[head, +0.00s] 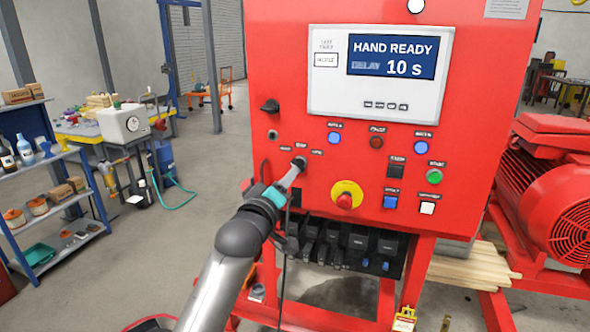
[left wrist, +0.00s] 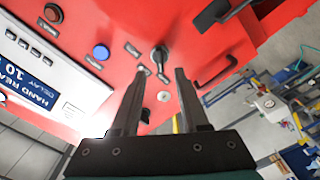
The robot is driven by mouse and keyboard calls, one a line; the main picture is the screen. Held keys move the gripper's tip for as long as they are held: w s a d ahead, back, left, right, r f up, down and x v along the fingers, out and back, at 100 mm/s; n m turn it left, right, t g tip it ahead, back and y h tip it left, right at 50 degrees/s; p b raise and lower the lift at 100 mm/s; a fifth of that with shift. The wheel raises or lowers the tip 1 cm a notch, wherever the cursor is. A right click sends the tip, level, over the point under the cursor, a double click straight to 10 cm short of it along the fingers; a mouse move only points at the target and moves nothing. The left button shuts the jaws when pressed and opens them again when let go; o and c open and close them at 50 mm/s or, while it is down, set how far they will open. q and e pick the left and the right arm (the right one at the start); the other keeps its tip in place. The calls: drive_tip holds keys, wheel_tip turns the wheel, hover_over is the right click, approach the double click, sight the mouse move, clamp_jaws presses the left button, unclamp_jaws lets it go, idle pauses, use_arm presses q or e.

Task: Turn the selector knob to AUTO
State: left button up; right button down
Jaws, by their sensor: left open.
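The selector knob (head: 299,162) is a small black knob on the red panel, with three small labels in an arc above it. In the left wrist view the black knob (left wrist: 160,54) shows just beyond the gap between my fingertips. My left gripper (head: 289,176) is at the panel, close to the knob from the lower left and partly covering it. In the left wrist view its two fingers (left wrist: 160,72) are apart with nothing held between them. I cannot tell whether they touch the knob. The display (head: 392,56) reads HAND READY, 10 s. My right gripper is out of view.
A red emergency-stop button (head: 346,196) on a yellow ring sits right of the knob. Push buttons and lamps fill the panel further right. A black handle (left wrist: 216,72) lies near the fingers. A blue shelf (head: 42,160) stands at left; the floor between is mostly open.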

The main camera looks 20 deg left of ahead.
sight(298, 165)
use_arm(q)
drive_tip(key=w, duration=0.6)
drive_tip(key=shift+w, duration=0.15)
drive_tip(key=shift+d, duration=0.1)
clamp_jaws()
idle(0.3)
